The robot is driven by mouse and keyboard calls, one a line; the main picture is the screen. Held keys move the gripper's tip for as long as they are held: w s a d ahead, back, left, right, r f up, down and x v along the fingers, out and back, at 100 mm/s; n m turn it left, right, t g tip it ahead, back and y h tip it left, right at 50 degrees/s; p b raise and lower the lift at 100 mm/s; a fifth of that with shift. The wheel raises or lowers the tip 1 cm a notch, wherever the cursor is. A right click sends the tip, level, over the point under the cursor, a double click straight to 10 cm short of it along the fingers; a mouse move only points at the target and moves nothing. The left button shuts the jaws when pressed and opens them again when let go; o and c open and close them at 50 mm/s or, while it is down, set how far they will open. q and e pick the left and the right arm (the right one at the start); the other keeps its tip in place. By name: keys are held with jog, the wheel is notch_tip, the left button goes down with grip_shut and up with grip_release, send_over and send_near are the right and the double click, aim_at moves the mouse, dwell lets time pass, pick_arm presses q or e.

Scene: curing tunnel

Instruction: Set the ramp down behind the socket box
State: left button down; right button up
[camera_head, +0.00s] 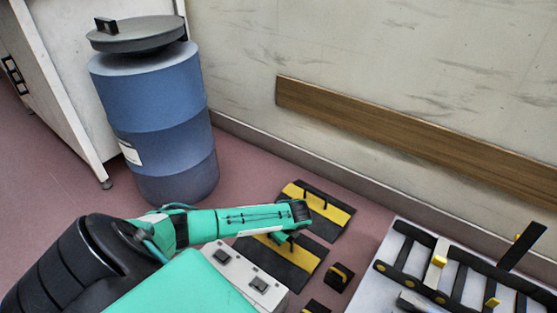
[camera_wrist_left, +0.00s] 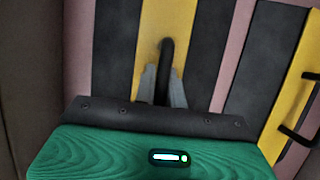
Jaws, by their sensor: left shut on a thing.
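The black ramp with a yellow stripe (camera_head: 292,273) lies flat at or just above the pink floor, directly behind the socket box; I cannot tell whether it touches the floor. The socket box (camera_head: 226,262) is white with dark sockets on top, partly hidden by my green arm. My left gripper (camera_head: 287,237) is over the ramp. In the left wrist view its fingers are shut on the ramp's black handle (camera_wrist_left: 166,62), across the yellow stripe. My right gripper is not in view.
A second black-and-yellow ramp (camera_head: 334,222) lies just behind, towards the wall. Small striped pieces (camera_head: 339,278) lie to the right. A pale platform with a black rack (camera_head: 409,257) stands at the right. A blue drum (camera_head: 160,125) stands at the back left.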

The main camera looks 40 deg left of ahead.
pick_arm(q)
jog(key=c, duration=1.5)
grip_release()
